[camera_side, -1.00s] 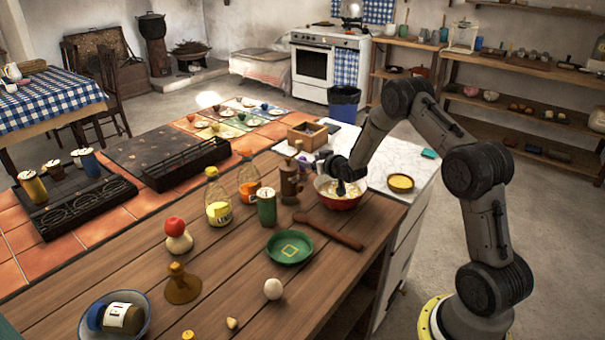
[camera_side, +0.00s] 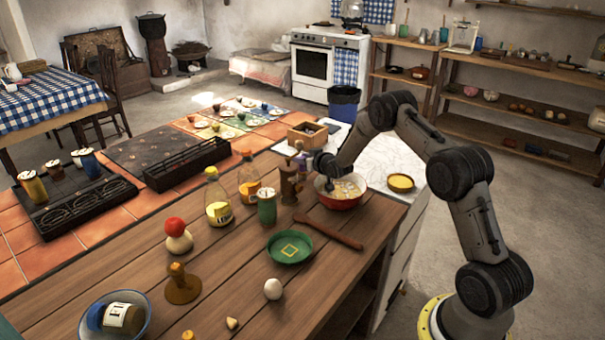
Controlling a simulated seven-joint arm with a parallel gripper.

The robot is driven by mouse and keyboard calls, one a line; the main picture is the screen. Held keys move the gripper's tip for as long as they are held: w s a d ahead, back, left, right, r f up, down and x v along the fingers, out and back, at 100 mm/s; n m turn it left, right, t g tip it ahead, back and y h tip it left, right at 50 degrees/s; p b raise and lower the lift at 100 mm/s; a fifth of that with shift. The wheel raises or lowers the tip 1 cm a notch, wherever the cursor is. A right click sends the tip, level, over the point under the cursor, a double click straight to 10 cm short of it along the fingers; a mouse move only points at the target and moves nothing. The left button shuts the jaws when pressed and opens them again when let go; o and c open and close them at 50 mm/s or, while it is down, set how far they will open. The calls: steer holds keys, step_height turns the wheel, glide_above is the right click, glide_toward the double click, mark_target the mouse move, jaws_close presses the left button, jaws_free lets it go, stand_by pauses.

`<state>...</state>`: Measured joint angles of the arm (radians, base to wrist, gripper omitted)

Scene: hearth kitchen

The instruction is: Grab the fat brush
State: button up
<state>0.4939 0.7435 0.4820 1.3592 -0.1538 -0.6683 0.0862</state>
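I cannot pick out the fat brush with certainty. A long wooden-handled tool (camera_side: 330,231) lies on the wooden counter beside the green dish (camera_side: 290,247). A brown knobbed piece (camera_side: 182,285) stands nearer the front. My gripper (camera_side: 328,184) points down at the left side of the red bowl (camera_side: 342,203), which holds pale contents. The gripper is small and dark here, so its finger opening and anything between the fingers cannot be made out.
A brown mill (camera_side: 289,184), a green canister (camera_side: 267,208) and bottles (camera_side: 217,202) stand left of the bowl. A wooden box (camera_side: 307,136) is behind. A yellow dish (camera_side: 400,183) sits on the white marble top (camera_side: 376,157) to the right.

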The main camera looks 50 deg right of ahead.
jaws_close()
stand_by(1.0)
